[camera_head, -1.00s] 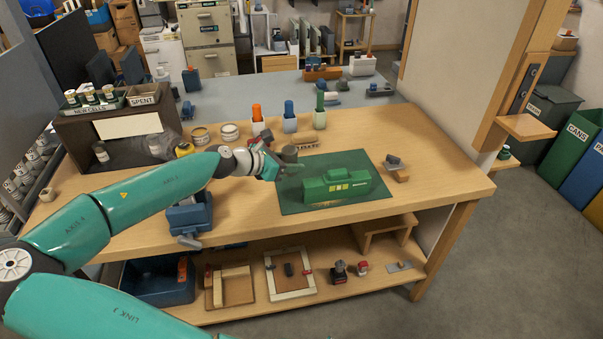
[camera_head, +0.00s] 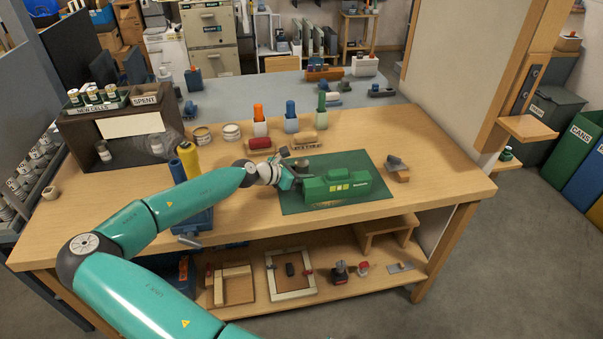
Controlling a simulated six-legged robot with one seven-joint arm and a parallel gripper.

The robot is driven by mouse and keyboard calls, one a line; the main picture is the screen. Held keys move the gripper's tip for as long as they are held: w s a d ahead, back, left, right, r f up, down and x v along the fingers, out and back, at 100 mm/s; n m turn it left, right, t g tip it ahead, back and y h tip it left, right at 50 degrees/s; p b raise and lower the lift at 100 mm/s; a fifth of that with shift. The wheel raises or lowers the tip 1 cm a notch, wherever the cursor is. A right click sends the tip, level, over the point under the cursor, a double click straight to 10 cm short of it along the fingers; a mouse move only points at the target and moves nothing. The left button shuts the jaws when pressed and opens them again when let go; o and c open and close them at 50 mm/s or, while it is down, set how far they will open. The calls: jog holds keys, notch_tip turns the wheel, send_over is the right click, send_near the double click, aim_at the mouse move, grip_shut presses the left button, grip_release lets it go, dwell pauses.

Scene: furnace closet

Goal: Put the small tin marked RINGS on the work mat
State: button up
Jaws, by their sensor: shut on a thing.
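The dark green work mat (camera_head: 290,203) lies on the wooden bench, with a larger green case (camera_head: 340,187) on it. My gripper (camera_head: 297,172) is at the mat's left back edge, close to the case's left end. It is shut on a small dark thing (camera_head: 284,155), seen only in part. I cannot read RINGS on it or tell for sure that it is the tin. Two pale round tins, a left one (camera_head: 201,135) and a right one (camera_head: 231,131), stand farther back on the bench, also without readable marks.
Three holders with orange, blue and green tops stand behind the mat, with a red roll (camera_head: 261,144) and a tan roll (camera_head: 303,140) before them. A grey and wooden piece (camera_head: 396,168) lies right of the mat.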

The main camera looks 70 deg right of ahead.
jog(key=shift+f, duration=0.1)
jog(key=o, duration=1)
jog(key=shift+o, duration=0.2)
jog(key=shift+w, duration=0.1)
jog(key=v, duration=1.2)
